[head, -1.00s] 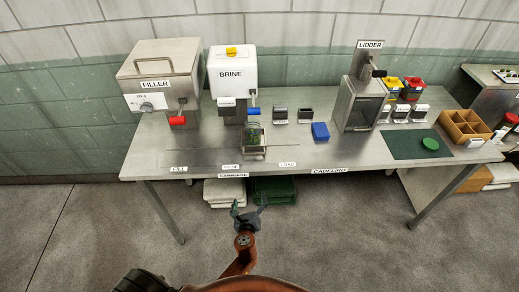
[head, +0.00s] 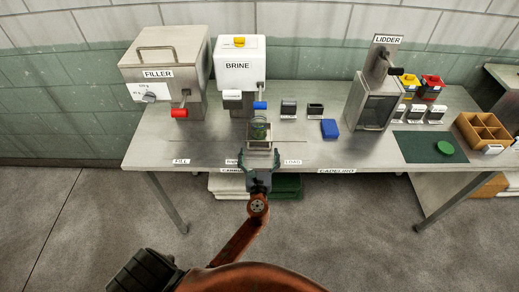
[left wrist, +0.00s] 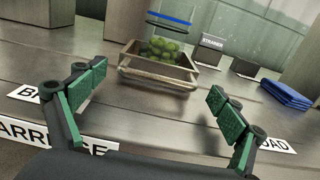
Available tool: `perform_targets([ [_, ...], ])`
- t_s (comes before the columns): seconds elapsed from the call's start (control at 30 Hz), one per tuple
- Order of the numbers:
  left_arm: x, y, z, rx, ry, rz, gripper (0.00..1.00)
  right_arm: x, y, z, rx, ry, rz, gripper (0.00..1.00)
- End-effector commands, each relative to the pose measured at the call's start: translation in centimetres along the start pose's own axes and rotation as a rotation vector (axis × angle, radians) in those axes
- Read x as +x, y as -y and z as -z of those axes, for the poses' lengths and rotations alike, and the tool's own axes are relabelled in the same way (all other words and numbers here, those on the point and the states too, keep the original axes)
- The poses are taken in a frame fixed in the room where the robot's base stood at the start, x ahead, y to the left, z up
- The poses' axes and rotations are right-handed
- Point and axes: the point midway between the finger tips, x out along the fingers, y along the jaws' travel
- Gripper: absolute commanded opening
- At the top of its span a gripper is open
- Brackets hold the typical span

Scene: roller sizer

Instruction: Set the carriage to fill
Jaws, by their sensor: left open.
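The carriage (head: 259,143) is a small metal cradle on the table rail, in front of the brine machine and near the BRINE label (head: 231,162). It holds a clear jar with green contents (head: 260,128). In the left wrist view the carriage (left wrist: 150,72) stands ahead, beyond the fingers. My left gripper (head: 261,158) is open and empty at the table's front edge, fingers apart, just short of the carriage. In the left wrist view the open gripper (left wrist: 160,98) shows its green pads on both sides. The FILL label (head: 181,162) lies to the left. My right gripper is not seen.
The filler (head: 160,70) with a red handle stands left and the brine machine (head: 238,72) with a blue handle stands behind the carriage. LOAD (head: 292,162) is to the right. The rail left of the carriage looks clear.

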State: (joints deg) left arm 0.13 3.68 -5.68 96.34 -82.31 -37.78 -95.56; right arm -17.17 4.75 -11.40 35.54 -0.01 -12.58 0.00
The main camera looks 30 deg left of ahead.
Motion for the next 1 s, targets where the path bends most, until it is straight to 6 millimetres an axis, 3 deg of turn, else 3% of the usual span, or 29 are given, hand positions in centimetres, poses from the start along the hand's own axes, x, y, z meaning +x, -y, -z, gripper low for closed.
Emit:
perform_targets([
  [0.2,1.6,0.1,0.0,-0.001,-0.001,0.002,0.90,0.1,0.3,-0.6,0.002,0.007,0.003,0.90],
  [0.47,1.7,0.0,0.1,-0.001,-0.001,0.001,0.90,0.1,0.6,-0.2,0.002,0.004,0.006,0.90],
  [1.0,1.6,0.0,0.1,-0.002,-0.001,0.001,0.53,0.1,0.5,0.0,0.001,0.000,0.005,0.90],
])
